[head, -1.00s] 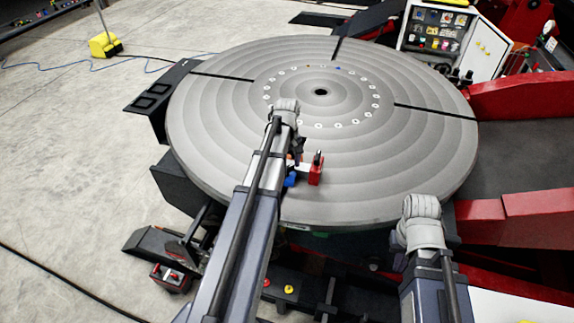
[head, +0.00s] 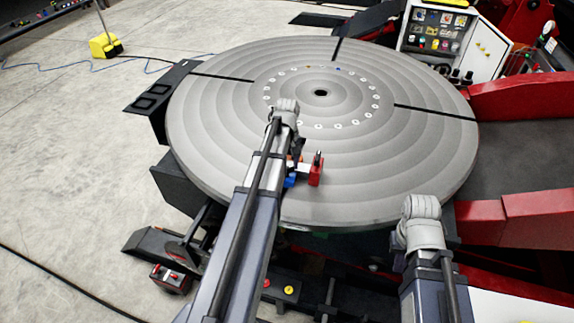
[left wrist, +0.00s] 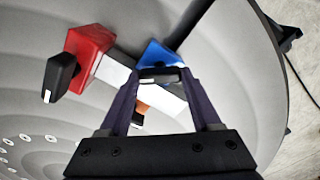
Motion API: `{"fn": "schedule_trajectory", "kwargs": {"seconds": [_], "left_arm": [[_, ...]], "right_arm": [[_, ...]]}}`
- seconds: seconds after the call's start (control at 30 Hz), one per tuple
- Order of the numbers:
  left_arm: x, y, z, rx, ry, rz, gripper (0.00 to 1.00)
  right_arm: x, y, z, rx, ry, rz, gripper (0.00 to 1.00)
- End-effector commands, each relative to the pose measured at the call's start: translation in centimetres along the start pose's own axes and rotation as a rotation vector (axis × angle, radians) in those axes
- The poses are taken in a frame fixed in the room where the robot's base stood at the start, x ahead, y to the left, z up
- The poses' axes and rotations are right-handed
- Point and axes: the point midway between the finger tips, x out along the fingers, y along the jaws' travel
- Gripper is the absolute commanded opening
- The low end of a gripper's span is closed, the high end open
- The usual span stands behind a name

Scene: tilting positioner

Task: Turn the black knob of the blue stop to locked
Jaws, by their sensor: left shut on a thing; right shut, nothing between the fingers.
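The blue stop (left wrist: 157,53) sits on the grey round table; in the head view a small part of the blue stop (head: 290,180) shows beside my left arm. Its black knob (left wrist: 160,75), with a pale mark, is between the fingertips of my left gripper (left wrist: 161,80), which is shut on it. The mark runs roughly across the left wrist picture. My right gripper (head: 398,252) is shut and empty, low beside the table's front right edge.
A red stop (left wrist: 88,55) with its own black knob (left wrist: 60,78) stands close by, with a white piece (left wrist: 112,72) and an orange part (left wrist: 142,108) near the blue stop. The grey table (head: 400,160) is otherwise clear. Red machine arms (head: 535,215) flank it at right.

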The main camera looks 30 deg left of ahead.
Motion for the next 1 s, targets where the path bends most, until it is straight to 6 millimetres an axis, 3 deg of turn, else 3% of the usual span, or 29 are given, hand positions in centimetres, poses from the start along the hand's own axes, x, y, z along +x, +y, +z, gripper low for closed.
{"fn": "schedule_trajectory", "kwargs": {"seconds": [0.6, 1.0], "left_arm": [[0.00, -0.01, 0.02, 0.493, 0.000, 0.000, 0.09], [0.00, -0.01, 0.02, 0.680, 0.000, 0.000, 0.09]], "right_arm": [[0.00, 0.00, 0.00, 0.000, 0.000, 0.000, 0.00], [0.00, 0.00, 0.00, 0.000, 0.000, 0.000, 0.00]]}}
